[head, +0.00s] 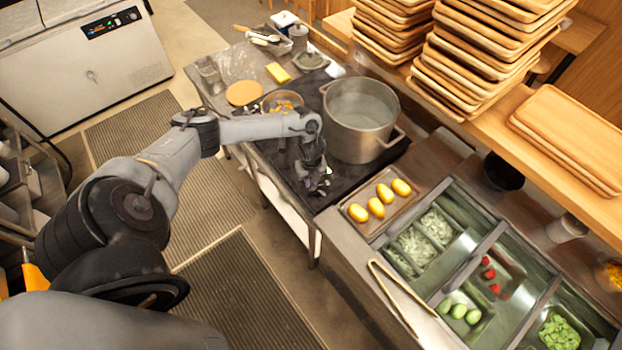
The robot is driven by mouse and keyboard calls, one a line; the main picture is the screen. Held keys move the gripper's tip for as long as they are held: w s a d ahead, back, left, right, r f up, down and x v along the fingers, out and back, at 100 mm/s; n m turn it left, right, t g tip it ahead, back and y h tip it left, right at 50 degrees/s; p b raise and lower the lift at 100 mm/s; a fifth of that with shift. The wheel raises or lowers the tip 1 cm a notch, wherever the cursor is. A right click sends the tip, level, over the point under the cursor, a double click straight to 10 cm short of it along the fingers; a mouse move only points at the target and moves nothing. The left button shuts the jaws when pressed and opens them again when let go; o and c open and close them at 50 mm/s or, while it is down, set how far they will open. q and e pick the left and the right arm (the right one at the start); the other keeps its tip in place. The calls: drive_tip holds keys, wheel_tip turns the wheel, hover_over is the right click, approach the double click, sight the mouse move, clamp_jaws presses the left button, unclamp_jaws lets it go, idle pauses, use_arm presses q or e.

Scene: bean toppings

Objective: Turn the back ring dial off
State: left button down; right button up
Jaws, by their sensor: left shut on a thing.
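The dark stove top (338,191) lies in the middle of the counter. A large steel pot (362,140) stands on it, and a smaller pan with orange-brown food (283,101) is to the pot's left. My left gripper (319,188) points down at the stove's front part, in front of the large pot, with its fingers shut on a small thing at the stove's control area. The fingers and their shadow hide that thing, and I cannot make out the back ring dial or its setting. My right gripper is not in view.
A tray of yellow pieces (353,213) is right of the gripper. Tongs (394,298) lie near sunken topping bins. Stacked wooden trays (480,50) fill the shelf behind. A cutting board (244,93) and yellow sponge (278,72) lie at the far left. The floor in front is free.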

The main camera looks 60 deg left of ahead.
use_arm(q)
drive_tip(key=c, duration=1.1)
unclamp_jaws()
drive_tip(key=shift+r, duration=0.15)
wheel_tip(320, 180, up, 11)
drive_tip(key=shift+f, duration=0.2)
